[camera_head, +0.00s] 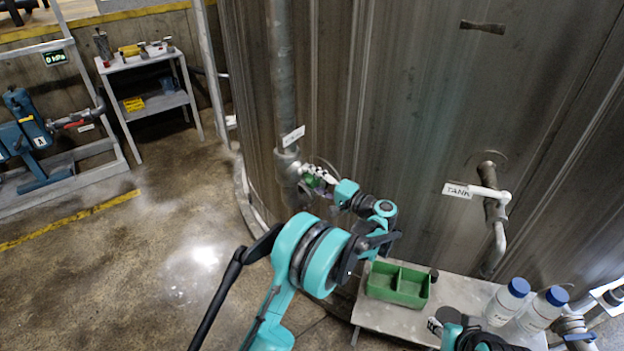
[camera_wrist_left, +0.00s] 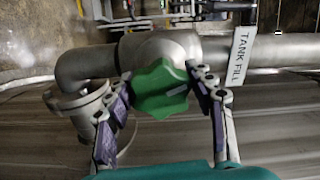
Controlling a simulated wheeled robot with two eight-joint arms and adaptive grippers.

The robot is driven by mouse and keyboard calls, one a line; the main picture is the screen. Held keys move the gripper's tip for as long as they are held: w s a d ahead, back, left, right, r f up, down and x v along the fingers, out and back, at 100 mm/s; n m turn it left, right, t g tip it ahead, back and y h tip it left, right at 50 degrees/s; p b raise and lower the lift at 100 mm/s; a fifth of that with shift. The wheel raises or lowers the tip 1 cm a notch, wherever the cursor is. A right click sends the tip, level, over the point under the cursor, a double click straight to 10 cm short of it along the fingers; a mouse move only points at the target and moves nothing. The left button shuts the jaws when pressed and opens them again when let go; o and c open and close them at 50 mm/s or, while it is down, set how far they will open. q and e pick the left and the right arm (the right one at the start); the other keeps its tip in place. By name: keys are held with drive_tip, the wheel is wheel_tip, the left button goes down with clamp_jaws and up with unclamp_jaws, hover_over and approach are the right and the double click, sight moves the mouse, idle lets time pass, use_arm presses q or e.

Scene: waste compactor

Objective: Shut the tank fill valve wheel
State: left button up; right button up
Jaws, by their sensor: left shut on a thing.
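The tank fill valve wheel (camera_wrist_left: 160,90) is a green, lobed handwheel on a grey pipe fitting. A tag reading "TANK FILL" (camera_wrist_left: 242,55) hangs from the pipe beside it. My left gripper (camera_head: 319,177) is at the wheel, with one finger on each side, and is shut on it. In the head view the wheel (camera_head: 308,181) is small and partly hidden by the fingers, at the foot of the vertical pipe (camera_head: 281,80). My right gripper (camera_head: 436,326) shows only in part at the bottom edge; its jaws are unclear.
The large metal tank (camera_head: 400,120) stands close behind the wheel. A side outlet with a white lever (camera_head: 490,192) is at right. A low bench (camera_head: 460,291) carries a green divided tray (camera_head: 398,297) and two blue-capped bottles (camera_head: 508,302). The floor at left is clear.

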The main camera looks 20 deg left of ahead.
use_arm(q)
drive_tip(key=shift+r, duration=0.1)
drive_tip(key=o, duration=1.2)
drive_tip(key=shift+a, duration=0.1)
drive_tip(key=v, duration=1.2)
